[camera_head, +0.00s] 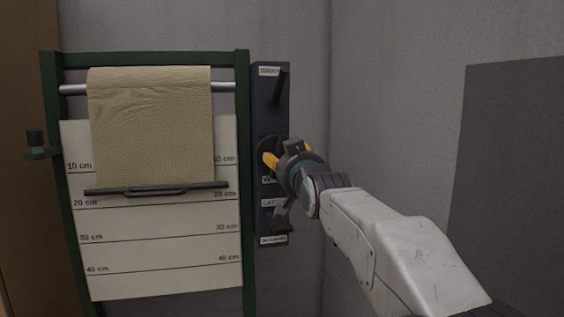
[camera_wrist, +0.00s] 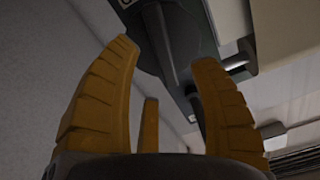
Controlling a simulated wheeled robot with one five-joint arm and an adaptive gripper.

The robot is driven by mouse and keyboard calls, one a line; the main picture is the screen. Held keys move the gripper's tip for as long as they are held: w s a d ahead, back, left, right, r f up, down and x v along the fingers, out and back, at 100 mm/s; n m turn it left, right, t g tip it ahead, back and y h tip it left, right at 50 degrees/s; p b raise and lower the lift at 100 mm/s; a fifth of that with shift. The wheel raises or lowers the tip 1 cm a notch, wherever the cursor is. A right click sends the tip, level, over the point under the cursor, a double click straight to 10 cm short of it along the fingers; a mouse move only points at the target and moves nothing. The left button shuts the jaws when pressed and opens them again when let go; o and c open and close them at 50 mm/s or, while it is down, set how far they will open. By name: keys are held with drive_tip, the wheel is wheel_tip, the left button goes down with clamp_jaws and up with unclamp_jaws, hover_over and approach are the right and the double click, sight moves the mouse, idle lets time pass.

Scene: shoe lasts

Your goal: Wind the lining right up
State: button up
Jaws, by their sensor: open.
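The lining (camera_head: 152,130) is a tan, leathery sheet hanging from a metal roller (camera_head: 224,87) on a green frame. Its dark bottom bar (camera_head: 205,186), with a handle, lies between the 10 and 20 cm lines of the white scale board. A dark blue panel (camera_head: 265,95) beside the frame carries several labelled controls, one label reading like "CATCH". My gripper (camera_head: 268,160) is at the panel's middle, covering the control there. In the wrist view its yellow fingers (camera_wrist: 165,60) are open, with a dark tapered part (camera_wrist: 165,35) beyond and between them. Contact cannot be told.
A dark lever (camera_head: 279,88) is above my gripper on the panel, and another (camera_head: 281,217) is below it. A dark knob (camera_head: 36,142) sticks out at the frame's left. A grey wall is behind; a dark grey block (camera_head: 515,170) stands right.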

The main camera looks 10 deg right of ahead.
sight(277, 156)
drive_tip(key=shift+w+p, duration=0.35)
drive_tip(key=shift+w, duration=2.45)
clamp_jaws()
